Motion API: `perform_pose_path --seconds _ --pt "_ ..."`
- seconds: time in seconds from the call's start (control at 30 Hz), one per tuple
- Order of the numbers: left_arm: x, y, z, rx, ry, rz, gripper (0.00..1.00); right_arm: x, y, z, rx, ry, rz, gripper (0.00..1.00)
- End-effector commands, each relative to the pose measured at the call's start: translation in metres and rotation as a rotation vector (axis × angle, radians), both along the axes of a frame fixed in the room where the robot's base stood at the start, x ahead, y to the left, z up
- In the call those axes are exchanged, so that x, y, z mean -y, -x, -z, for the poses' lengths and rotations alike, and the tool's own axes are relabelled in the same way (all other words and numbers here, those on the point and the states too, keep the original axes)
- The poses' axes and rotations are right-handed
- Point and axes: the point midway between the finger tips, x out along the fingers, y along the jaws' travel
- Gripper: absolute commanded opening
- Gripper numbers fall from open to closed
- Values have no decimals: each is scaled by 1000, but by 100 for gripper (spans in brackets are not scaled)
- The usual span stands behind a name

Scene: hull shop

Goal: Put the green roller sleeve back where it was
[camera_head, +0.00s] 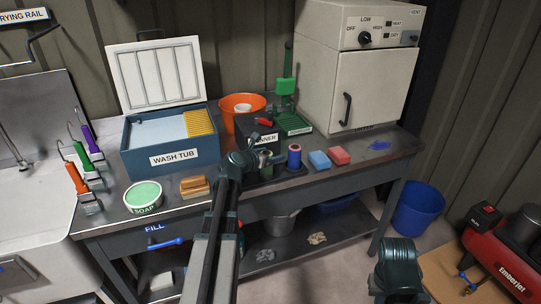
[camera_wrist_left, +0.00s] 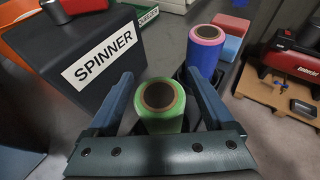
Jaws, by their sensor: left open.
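The green roller sleeve (camera_wrist_left: 162,122) stands upright with its brown-lined open end up, between the jaws of my left gripper (camera_wrist_left: 160,85). The jaws are open, one on each side of it, with no clear grip on it. In the head view the sleeve (camera_head: 265,160) is partly hidden by my left gripper (camera_head: 258,161) in front of the spinner box. A blue-and-pink sleeve (camera_head: 294,157) stands to its right; it also shows in the wrist view (camera_wrist_left: 206,48). My right gripper is not visible; only part of my right arm shows at the lower right.
The spinner (camera_wrist_left: 85,55) is close to the left finger. The oven-like cabinet (camera_head: 358,85) stands at the back right.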

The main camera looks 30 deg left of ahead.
Motion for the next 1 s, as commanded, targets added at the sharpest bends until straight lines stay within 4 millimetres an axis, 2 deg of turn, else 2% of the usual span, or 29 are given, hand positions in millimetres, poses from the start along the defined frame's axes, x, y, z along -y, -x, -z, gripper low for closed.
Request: perform_pose_path --seconds 0.13,0.4,0.6,0.8,1.0 --pt "-1 19 -12 0 -1 -2 86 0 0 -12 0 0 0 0" --pt "-4 72 -34 0 1 -3 86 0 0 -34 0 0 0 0" --pt "-7 99 -44 0 0 -2 86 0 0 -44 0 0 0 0" --pt "-8 110 -48 0 0 0 86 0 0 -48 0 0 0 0" --pt "-9 111 -48 0 0 0 86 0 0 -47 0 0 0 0"
